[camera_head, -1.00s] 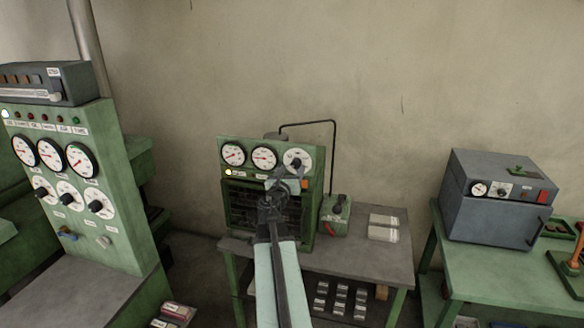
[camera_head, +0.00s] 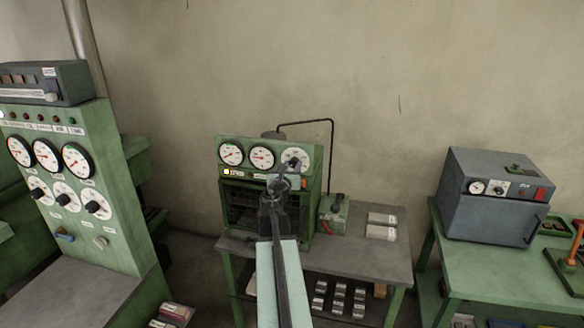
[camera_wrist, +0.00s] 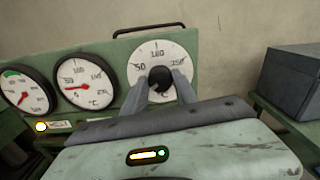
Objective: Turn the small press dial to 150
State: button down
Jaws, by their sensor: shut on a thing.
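The small press (camera_head: 270,178) is a green box on the grey table, with two gauges and a white dial along its top panel. The dial (camera_head: 304,154) is the rightmost of the three. My gripper (camera_wrist: 160,88) is shut on this knob, one finger on each side. The fingers and wrist hide the lower part of the dial, and the knob's pointer is hard to read. In the head view my gripper (camera_head: 287,167) reaches up to the dial.
A green console (camera_head: 75,180) with gauges and knobs stands at the left. A grey oven-like box (camera_head: 495,195) sits on the right green table. A small green unit (camera_head: 334,215) and pale packets (camera_head: 381,225) lie right of the press. A black pipe (camera_head: 331,150) rises behind it.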

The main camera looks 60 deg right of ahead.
jog(key=m, duration=0.4)
jog(key=shift+m, duration=0.3)
jog(key=m, duration=0.4)
jog(key=shift+m, duration=0.3)
jog(key=m, duration=0.4)
jog(key=shift+s+f+m, duration=0.1)
jog(key=shift+m, duration=0.2)
jog(key=m, duration=0.4)
jog(key=shift+m, duration=0.3)
jog(key=m, duration=0.4)
jog(key=shift+f, duration=0.1)
jog(key=m, duration=0.8)
jog(key=shift+m, duration=2.3)
